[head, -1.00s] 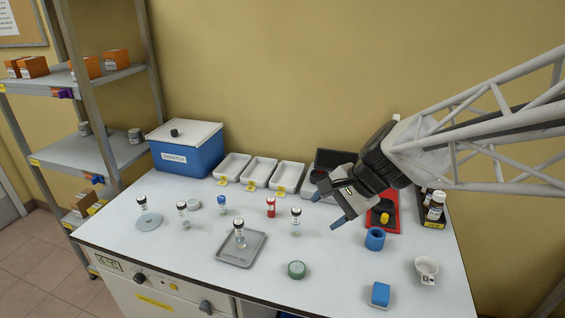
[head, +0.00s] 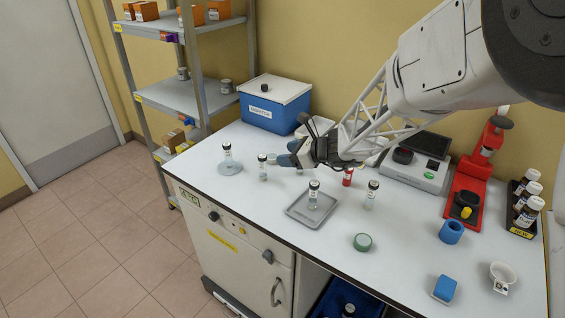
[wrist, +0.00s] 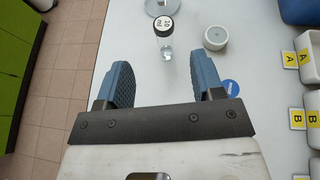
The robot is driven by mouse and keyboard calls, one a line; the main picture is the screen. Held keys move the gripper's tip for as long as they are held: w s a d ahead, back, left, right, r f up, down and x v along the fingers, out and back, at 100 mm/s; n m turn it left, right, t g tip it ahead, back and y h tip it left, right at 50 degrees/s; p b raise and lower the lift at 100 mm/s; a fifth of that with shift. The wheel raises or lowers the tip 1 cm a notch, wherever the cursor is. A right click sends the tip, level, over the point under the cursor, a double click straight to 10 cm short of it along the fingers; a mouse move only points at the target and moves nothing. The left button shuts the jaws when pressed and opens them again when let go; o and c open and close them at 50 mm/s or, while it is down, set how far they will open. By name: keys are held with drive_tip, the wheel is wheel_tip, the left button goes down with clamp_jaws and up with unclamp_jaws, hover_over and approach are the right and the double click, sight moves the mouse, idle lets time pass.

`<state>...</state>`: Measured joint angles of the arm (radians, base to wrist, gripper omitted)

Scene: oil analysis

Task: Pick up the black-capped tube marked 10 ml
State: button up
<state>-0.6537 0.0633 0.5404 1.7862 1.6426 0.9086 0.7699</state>
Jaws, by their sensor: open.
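The tube marked 10 ml (wrist: 165,45) stands upright on the bench in the wrist view, its label showing on top of the black cap. It lies just beyond and between my fingertips, not touched by them. In the head view it appears to be the black-capped tube (head: 262,172) left of my gripper (head: 286,153). In the wrist view my gripper (wrist: 162,72) is open and empty. Other black-capped tubes stand on a round disc (head: 231,168), on a grey tray (head: 297,210) and on the bare bench (head: 371,196).
A blue cap (wrist: 231,87) shows beside my right finger. The blue box (head: 270,114) is at the back left; the bench's front left is clear.

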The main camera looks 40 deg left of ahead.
sight(265, 157)
drive_tip(key=a, duration=0.1)
drive_tip(key=a+f+m, duration=0.1)
drive_tip(key=shift+a+f, duration=0.25)
drive_tip(key=shift+a, duration=0.1)
drive_tip(key=shift+x, duration=1.3)
drive_tip(key=shift+x, duration=2.6)
drive_tip(key=shift+w+f, duration=0.1)
drive_tip(key=shift+f, duration=0.05)
